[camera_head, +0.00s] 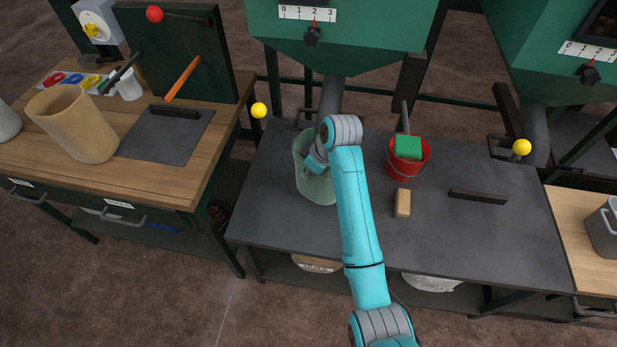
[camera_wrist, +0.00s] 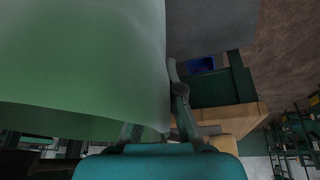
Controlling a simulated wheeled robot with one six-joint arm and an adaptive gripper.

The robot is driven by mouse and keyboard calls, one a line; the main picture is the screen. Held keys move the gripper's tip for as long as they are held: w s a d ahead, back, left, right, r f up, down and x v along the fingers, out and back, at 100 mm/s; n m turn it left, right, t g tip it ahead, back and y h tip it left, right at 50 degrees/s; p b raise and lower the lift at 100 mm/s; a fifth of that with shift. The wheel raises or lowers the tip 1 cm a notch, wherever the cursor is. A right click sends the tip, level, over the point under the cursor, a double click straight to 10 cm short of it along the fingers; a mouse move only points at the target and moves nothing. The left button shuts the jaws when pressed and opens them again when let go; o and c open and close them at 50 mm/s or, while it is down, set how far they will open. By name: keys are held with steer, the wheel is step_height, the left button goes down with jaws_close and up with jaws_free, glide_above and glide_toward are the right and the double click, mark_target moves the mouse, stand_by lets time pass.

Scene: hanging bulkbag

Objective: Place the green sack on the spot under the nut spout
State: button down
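The green sack (camera_head: 318,187) is pale, tall and open-topped. In the head view it is upright on the dark bench top, at or just below the lower end of the nut spout (camera_head: 332,97); my arm hides part of its rim. My gripper (camera_head: 308,161) is at the sack's upper part. In the wrist view the sack (camera_wrist: 80,60) fills the left side. One finger of my gripper (camera_wrist: 160,105) shows beside the sack's edge and the other is partly hidden behind the sack. Whether the fingers press on its wall is not clear. The spot under the sack is hidden.
A red bucket (camera_head: 421,160) with a green block (camera_head: 408,147) and a tan block (camera_head: 403,203) stand right of my arm. A dark bar handle (camera_head: 478,197) lies farther right. A beige sack (camera_head: 72,122) stands on the left wooden table. The bench's front right is clear.

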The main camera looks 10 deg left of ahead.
steer(key=shift+f, duration=1.75)
steer(key=c, duration=1.3)
jaws_free()
steer(key=shift+v, duration=3.8)
